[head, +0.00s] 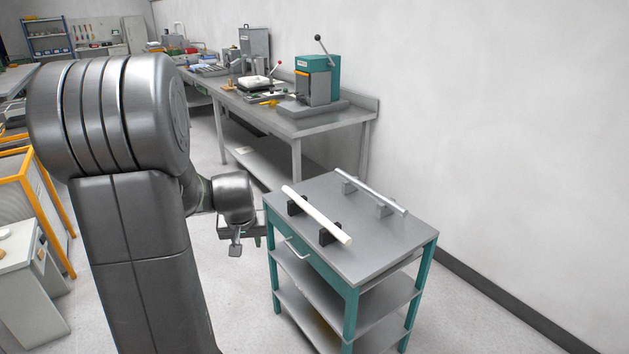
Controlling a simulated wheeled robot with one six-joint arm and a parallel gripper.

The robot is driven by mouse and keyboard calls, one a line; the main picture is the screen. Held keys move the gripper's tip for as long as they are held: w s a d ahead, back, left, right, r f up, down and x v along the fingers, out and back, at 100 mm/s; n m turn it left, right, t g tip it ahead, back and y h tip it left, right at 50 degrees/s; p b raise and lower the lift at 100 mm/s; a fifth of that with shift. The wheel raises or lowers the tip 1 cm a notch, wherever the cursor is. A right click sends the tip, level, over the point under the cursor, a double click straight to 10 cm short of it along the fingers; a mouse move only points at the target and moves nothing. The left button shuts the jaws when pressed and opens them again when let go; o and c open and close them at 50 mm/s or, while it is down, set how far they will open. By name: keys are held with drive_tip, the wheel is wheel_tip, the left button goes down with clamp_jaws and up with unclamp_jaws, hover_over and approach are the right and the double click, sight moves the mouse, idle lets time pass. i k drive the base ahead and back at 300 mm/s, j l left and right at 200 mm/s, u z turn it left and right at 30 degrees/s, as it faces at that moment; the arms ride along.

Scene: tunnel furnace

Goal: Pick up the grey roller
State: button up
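The grey roller (373,191) is a thin metallic rod. It rests across two grey supports near the back right edge of the cart top (330,262). A thicker cream-white roller (318,216) lies roughly parallel to it on two black supports, nearer the front left edge. My gripper (241,244) hangs to the left of the cart, around the height of its top and apart from both rollers. It is small and partly dark in this view, so the finger gap is unclear. No roller is seen in it.
The cart has teal legs, lower shelves (370,300) and a drawer handle (296,249) on its left side. A workbench (300,124) with a teal press (318,77) stands behind it. A wall (520,130) runs along the right. Orange-framed racks stand at far left.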

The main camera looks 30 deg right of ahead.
sight(398, 208)
drive_tip(key=l+u, duration=0.2)
drive_tip(key=l, duration=0.3)
drive_tip(key=l+u, duration=0.15)
drive_tip(key=l, duration=0.3)
drive_tip(key=l+u, duration=0.2)
drive_tip(key=l, duration=0.3)
drive_tip(key=k+l+u, duration=0.15)
drive_tip(key=l, duration=0.3)
drive_tip(key=k+l+u, duration=0.2)
drive_tip(key=l, duration=0.3)
drive_tip(key=k+l, duration=0.1)
drive_tip(key=l, duration=0.7)
drive_tip(key=k+l, duration=0.15)
drive_tip(key=l, duration=0.25)
drive_tip(key=k+l, duration=0.1)
drive_tip(key=l, duration=0.3)
